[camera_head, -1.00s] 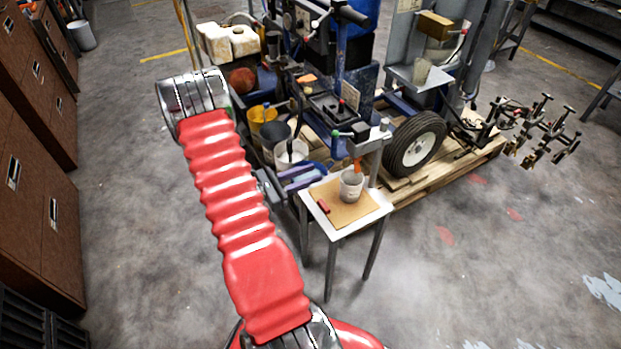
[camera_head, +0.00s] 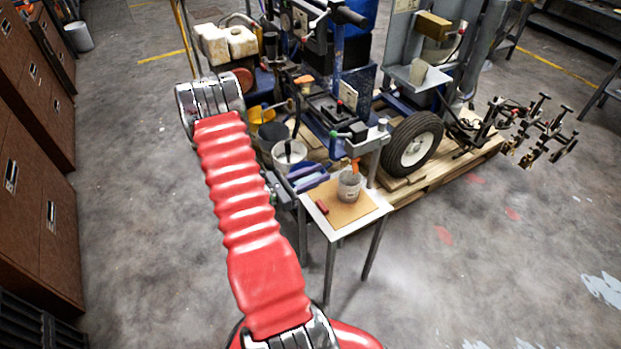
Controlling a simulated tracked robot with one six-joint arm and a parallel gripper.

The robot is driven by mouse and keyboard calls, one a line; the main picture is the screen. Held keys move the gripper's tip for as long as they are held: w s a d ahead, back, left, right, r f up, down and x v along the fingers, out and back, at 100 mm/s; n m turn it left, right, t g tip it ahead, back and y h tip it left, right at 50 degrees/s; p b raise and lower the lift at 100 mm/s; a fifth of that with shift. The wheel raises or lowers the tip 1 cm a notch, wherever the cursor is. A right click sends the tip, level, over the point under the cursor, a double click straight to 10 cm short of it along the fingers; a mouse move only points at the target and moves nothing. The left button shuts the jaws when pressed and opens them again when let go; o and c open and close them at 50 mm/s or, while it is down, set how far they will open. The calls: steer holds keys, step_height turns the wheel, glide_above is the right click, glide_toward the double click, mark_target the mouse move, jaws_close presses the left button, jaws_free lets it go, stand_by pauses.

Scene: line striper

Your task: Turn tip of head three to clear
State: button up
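A spray head with an orange tip (camera_head: 355,165) hangs from a grey bracket (camera_head: 362,147) above a pale cup (camera_head: 349,186) on the small table. I cannot read a number on it or tell which way the tip is turned. A rack of several dark heads with T-shaped handles and brass-coloured parts (camera_head: 527,128) stands farther right; I cannot tell which is head three. My red arm rises from the bottom to a silver joint at upper left. A small grey part beside the arm moves with it and may belong to my wrist or gripper. No fingertips can be made out.
The small table (camera_head: 377,207) holds a tan board and a small red object (camera_head: 321,207). Behind it are the striper's wheel (camera_head: 412,143), a wooden pallet (camera_head: 470,158) and buckets (camera_head: 290,155). Brown cabinets (camera_head: 35,215) line the left.

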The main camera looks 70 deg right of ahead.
steer(key=x, duration=0.7)
steer(key=shift+s+d, duration=0.25)
steer(key=shift+c, duration=0.3)
stand_by(0.7)
jaws_close()
